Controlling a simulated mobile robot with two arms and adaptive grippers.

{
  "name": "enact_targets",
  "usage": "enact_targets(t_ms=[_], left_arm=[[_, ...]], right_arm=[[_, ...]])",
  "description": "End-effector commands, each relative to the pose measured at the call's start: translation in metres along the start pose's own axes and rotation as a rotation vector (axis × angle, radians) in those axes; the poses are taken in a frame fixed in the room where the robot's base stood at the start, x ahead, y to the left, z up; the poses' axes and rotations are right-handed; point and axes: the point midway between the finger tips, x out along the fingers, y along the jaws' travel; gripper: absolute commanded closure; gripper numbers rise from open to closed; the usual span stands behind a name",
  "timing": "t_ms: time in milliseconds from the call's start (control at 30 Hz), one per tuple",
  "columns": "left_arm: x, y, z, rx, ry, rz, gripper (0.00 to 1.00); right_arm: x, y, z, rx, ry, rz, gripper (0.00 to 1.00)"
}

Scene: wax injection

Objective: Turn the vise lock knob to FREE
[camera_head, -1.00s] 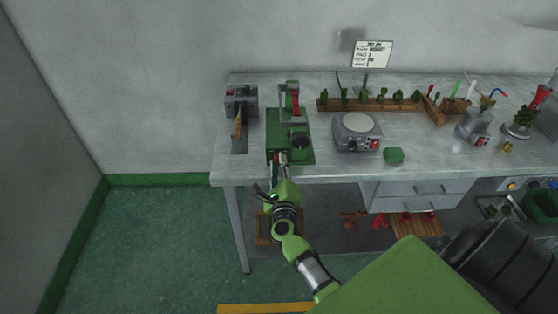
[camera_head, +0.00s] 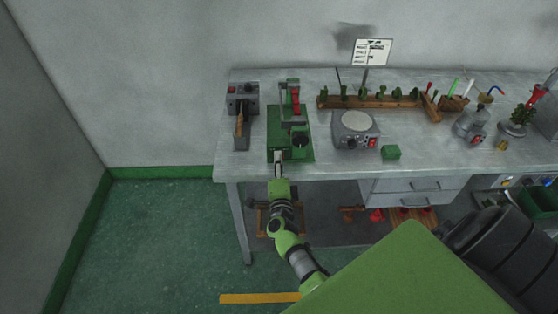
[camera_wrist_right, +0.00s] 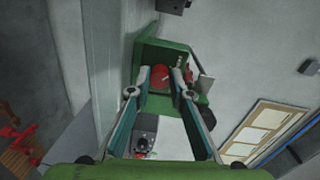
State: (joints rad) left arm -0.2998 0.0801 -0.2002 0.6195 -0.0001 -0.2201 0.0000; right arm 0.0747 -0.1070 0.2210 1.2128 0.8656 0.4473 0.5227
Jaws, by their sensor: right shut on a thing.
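The green vise (camera_head: 276,116) stands at the left part of the bench, with a red handle (camera_head: 295,100) on its upright and a dark round knob (camera_head: 299,139) on its base. My right gripper (camera_head: 279,157) is at the vise's front edge, its fingers pointing at it. In the right wrist view, the two fingers of my right gripper (camera_wrist_right: 165,74) close on a red knob (camera_wrist_right: 160,76) on the front of the green vise body (camera_wrist_right: 160,52). I cannot read any lock marking. In the head view the gripper hides the red knob. My left gripper is not in view.
A grey device with a wooden-handled tool (camera_head: 239,128) stands left of the vise. A wooden rack (camera_head: 370,102) runs along the back. The floor left of the bench (camera_head: 224,184) is clear.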

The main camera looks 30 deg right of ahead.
Motion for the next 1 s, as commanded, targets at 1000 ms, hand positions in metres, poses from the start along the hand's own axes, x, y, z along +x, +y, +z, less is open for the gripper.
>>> enact_targets(t_ms=[1000], left_arm=[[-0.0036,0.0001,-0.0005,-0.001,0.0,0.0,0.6]], right_arm=[[-0.0001,0.0008,0.0004,-0.089,0.003,0.002,0.63]])
